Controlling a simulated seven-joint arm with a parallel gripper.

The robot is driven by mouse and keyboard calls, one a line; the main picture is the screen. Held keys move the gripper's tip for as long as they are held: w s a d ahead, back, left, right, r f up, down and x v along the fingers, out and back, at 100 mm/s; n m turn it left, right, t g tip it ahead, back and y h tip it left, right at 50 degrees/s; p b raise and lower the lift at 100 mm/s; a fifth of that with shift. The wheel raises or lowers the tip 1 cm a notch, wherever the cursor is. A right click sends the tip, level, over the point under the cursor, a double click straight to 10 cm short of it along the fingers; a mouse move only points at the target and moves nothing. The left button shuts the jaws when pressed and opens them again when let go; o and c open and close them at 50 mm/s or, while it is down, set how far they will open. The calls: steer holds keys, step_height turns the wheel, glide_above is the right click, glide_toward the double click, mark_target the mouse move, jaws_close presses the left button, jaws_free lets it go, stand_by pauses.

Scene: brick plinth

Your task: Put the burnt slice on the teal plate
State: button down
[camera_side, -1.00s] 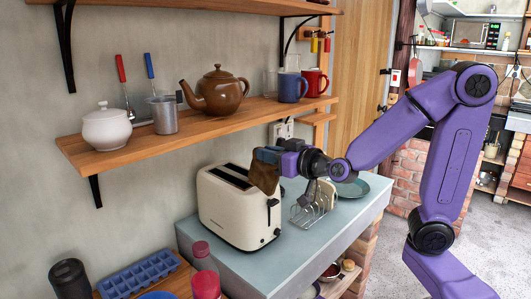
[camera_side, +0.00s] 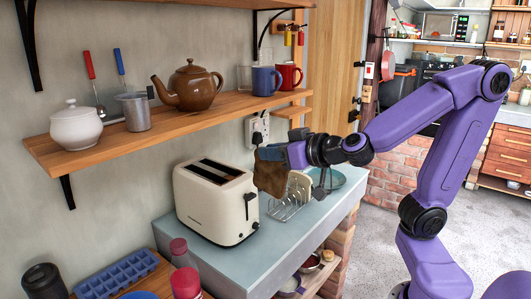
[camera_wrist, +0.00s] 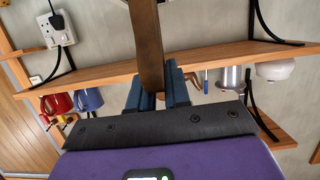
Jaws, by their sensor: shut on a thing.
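The burnt slice (camera_side: 270,179) is dark brown and hangs upright from my gripper (camera_side: 272,155), just right of the toaster and above the counter. My gripper is shut on its upper part. In the wrist view the slice (camera_wrist: 147,45) shows edge-on between the blue fingers (camera_wrist: 158,88). The teal plate (camera_side: 338,184) lies on the counter to the right, beyond the toast rack, partly hidden by my gripper and wrist. The plate is not visible in the wrist view.
A cream toaster (camera_side: 214,207) stands left of the slice. A wire toast rack (camera_side: 288,208) with a pale slice stands between toaster and plate. A wooden shelf (camera_side: 160,128) with a teapot (camera_side: 188,88) and mugs runs above. The counter's front (camera_side: 270,252) is clear.

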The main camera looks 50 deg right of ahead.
steer(key=shift+s+r+g, duration=0.2)
steer(key=shift+s+g, duration=0.1)
steer(key=shift+s, duration=0.2)
steer(key=shift+s+r+g, duration=0.2)
steer(key=shift+s+g, duration=0.1)
steer(key=shift+s, duration=0.15)
